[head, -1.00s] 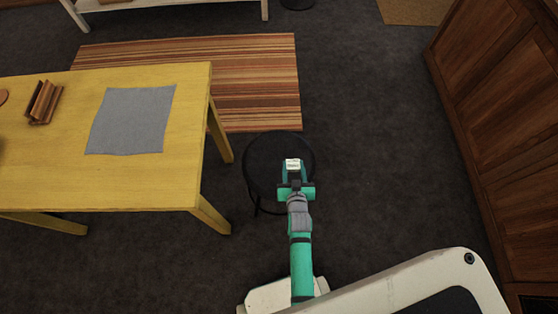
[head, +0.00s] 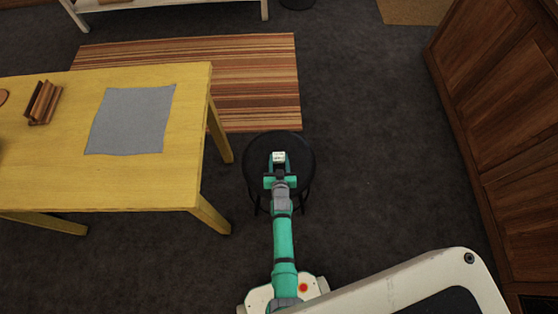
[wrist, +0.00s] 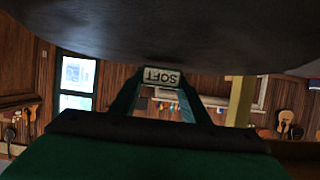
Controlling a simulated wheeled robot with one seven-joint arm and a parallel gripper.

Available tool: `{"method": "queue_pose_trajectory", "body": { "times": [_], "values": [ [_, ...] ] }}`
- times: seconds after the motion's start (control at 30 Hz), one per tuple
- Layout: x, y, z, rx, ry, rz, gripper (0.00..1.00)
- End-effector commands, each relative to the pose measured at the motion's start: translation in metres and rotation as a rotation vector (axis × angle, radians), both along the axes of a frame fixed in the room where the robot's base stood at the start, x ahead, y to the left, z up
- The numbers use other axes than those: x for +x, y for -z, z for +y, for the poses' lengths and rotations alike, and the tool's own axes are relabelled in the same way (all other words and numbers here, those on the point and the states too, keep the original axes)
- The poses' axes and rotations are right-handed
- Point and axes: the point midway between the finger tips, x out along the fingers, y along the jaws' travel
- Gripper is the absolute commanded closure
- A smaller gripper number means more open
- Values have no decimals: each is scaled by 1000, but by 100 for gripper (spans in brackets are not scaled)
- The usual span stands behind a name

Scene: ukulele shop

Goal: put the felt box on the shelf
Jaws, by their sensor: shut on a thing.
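My gripper (head: 278,166) is shut on a small white box (head: 279,156), which I take for the felt box. In the head view it overlaps the round black stool (head: 263,146). In the wrist view the box (wrist: 161,77) sits between the two fingertips, its dark "SOFT" lettering upside down. A large dark curved surface (wrist: 150,30) fills the top of that view near the box; I cannot tell whether they touch. No shelf is clearly identifiable; a white piece of furniture (head: 160,7) with legs is cut off at the head view's top.
A yellow table (head: 110,185) on the left bears a grey cloth (head: 132,120) and a small wooden rack (head: 44,102). A striped rug (head: 255,80) lies behind it. A wooden cabinet (head: 510,130) stands on the right. Dark floor between stool and cabinet is clear.

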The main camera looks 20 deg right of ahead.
Motion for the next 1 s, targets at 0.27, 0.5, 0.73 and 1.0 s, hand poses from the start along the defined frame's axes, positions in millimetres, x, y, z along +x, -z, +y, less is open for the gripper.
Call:
{"method": "queue_pose_trajectory", "body": {
  "times": [0.27,0.5,0.73,1.0],
  "values": [
    [0,8,0,0,0,-1,82],
    [0,10,1,-1,-1,0,56],
    [0,10,0,0,0,0,39],
    [-4,7,1,1,1,1,39]
  ]
}}
